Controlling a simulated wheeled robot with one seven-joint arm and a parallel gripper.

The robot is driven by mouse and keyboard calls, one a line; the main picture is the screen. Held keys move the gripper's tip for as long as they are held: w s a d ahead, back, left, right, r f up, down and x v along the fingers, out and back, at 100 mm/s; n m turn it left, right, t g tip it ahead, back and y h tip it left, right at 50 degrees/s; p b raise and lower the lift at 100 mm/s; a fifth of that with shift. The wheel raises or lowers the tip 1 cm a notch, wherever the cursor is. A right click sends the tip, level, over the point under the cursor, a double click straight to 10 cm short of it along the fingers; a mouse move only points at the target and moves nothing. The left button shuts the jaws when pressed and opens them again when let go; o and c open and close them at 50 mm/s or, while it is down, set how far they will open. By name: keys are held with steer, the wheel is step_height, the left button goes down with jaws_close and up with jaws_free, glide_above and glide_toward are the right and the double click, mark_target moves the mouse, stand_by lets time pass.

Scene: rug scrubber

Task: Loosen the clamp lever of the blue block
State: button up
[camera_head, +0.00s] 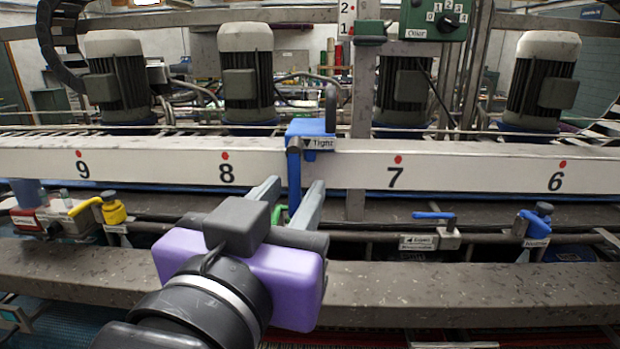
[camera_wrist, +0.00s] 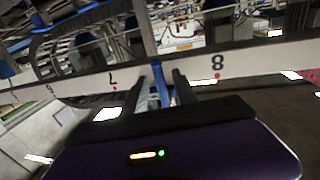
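The blue block (camera_head: 312,128) sits on the white numbered beam between marks 8 and 7. A label with a down arrow, reading about "Tight", is on its front. Its blue clamp lever (camera_head: 293,182) hangs straight down in front of the beam. My gripper (camera_head: 292,190) is just below the beam, with its two grey fingers spread on either side of the lever's lower part. In the wrist view the lever (camera_wrist: 161,84) shows in the gap between the fingers (camera_wrist: 160,82). I cannot tell whether a finger touches it.
The white beam (camera_head: 480,170) crosses the whole view. Below it run a pipe with a yellow-handled valve (camera_head: 112,208) at left and blue-handled valves (camera_head: 434,215) at right. A grey rail (camera_head: 450,292) lies in front. Several motors (camera_head: 246,75) stand behind.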

steer(key=shift+x, duration=0.85)
jaws_close()
stand_by(0.8)
